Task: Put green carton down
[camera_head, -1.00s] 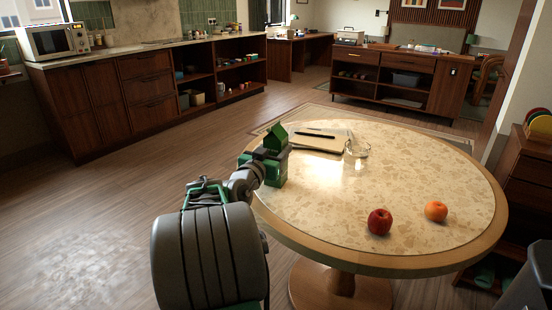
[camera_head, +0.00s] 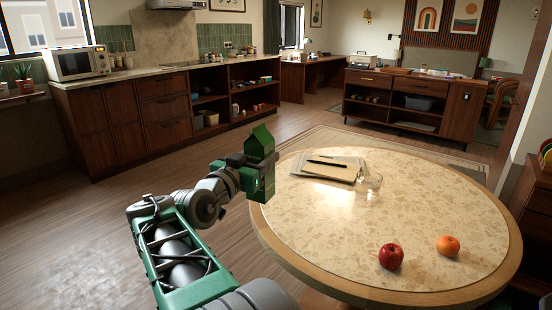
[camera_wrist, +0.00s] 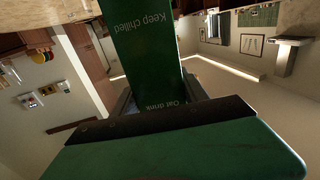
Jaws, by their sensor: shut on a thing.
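The green carton (camera_head: 262,148) has a gabled top and is upright in my gripper (camera_head: 254,172), at the left edge of the round table (camera_head: 330,228) in the head view. My gripper is shut on it and hides part of its side. In the wrist view the carton (camera_wrist: 147,50) shows upside down with the words "Keep Chilled" and "Oat drink". I cannot tell whether its base touches the table.
On the table are a red apple (camera_head: 391,257), an orange (camera_head: 448,246), a clear glass (camera_head: 368,184) and a notebook with a pen (camera_head: 331,168). The table's middle is clear. A counter with a microwave (camera_head: 78,62) stands at the back left.

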